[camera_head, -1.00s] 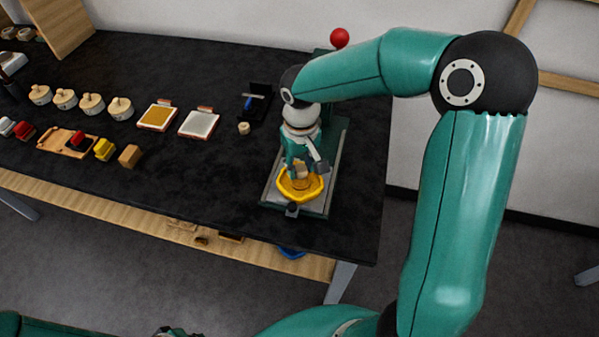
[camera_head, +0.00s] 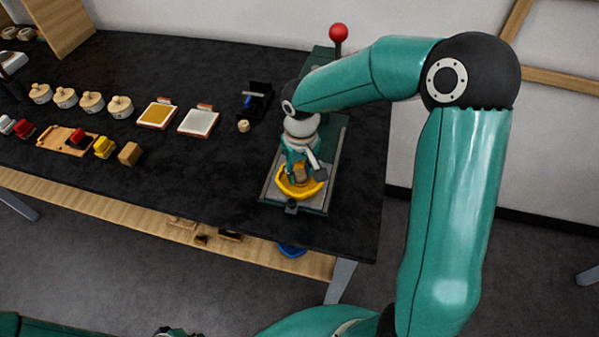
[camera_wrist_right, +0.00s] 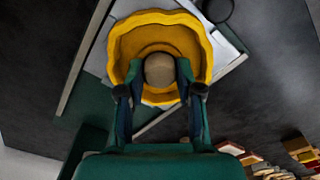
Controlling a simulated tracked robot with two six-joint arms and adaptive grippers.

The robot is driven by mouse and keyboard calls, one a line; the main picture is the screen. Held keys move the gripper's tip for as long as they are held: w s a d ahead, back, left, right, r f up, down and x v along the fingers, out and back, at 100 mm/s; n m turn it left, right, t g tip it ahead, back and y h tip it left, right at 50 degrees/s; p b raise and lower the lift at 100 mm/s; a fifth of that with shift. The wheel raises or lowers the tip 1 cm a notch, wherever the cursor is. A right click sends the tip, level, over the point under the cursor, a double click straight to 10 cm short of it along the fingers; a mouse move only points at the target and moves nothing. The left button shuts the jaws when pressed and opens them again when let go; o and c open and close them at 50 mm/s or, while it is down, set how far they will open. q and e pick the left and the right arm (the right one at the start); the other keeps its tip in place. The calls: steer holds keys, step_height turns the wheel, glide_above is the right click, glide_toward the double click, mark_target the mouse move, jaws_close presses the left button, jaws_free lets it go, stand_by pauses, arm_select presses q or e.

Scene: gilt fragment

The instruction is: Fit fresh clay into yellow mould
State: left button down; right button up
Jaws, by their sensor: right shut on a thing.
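The yellow mould (camera_head: 298,184) is a lobed bowl on the grey plate of a green press at the right end of the table. It also shows from above in the right wrist view (camera_wrist_right: 129,47). My right gripper (camera_head: 303,172) points down over the mould and is shut on the clay, a tan rounded lump (camera_wrist_right: 159,70). In the right wrist view the lump is between my fingertips, over the middle of the mould's hollow. I cannot tell whether it touches the mould's floor. My left gripper is not clearly in view.
The press (camera_head: 334,150) has a red ball knob (camera_head: 339,33) at its back. To its left are a white tray (camera_head: 199,122), a tan tray (camera_head: 156,115), several lidded pots (camera_head: 92,104) and a tan block (camera_head: 130,154). The table's front middle is clear.

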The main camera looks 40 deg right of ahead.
mark_target(299, 173)
steer(key=o, duration=0.9)
steer(key=shift+s+a+f, duration=0.1)
steer(key=shift+s+f, duration=0.2)
steer(key=shift+f, duration=0.45)
steer(key=shift+o, duration=0.7)
steer(key=shift+w+f+g, duration=0.1)
steer(key=shift+w+g, duration=0.15)
steer(key=shift+g, duration=0.05)
steer(key=shift+r, duration=0.2)
steer(key=shift+r+p, duration=0.4)
steer(key=shift+p, duration=0.1)
step_height(299, 173, up, 13)
steer(key=shift+f, duration=0.2)
steer(key=shift+w, duration=0.1)
